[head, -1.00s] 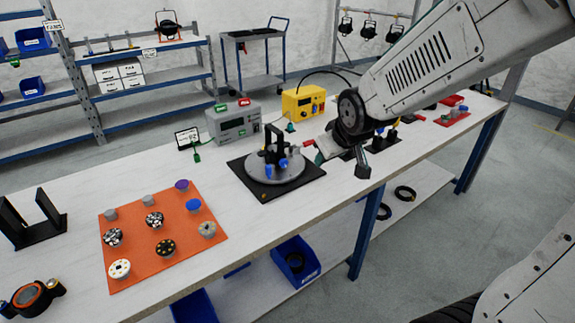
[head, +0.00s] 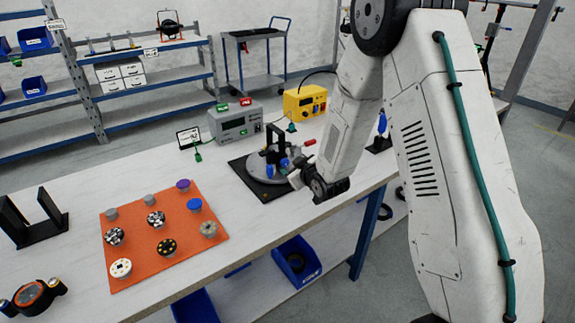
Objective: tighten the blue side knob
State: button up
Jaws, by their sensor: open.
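The round grey fixture plate (head: 254,176) sits on a black base on the workbench, with a black upright bracket on it. Blue knobs show on it: one at the side of the bracket (head: 284,162) and one lower in front (head: 270,171). I cannot tell for certain which is the side knob. My gripper (head: 294,178) is at the right edge of the fixture, close to the blue parts, and is open. Its fingertips are small in view, and whether they touch a knob cannot be told. My wrist and forearm hide the fixture's right side.
An orange mat (head: 136,262) with several knobs lies at left. A grey power unit (head: 236,127) and a yellow unit (head: 304,102) stand behind the fixture. A red-handled part (head: 309,142) is close behind my gripper. The bench front between mat and fixture is clear.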

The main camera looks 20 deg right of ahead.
aim_at(287, 163)
jog(key=shift+x, duration=2.2)
jog(key=c, duration=1)
jog(key=m, duration=0.1)
jog(key=m+y, duration=0.1)
jog(key=shift+d+m+g+y, duration=0.25)
jog(key=shift+m+g+y, duration=0.05)
jog(key=shift+g, duration=0.1)
jog(key=m+y, duration=0.2)
jog(key=m, duration=0.1)
jog(key=shift+w+d+m+g+y, duration=0.1)
jog(key=shift+m+g+y, duration=0.2)
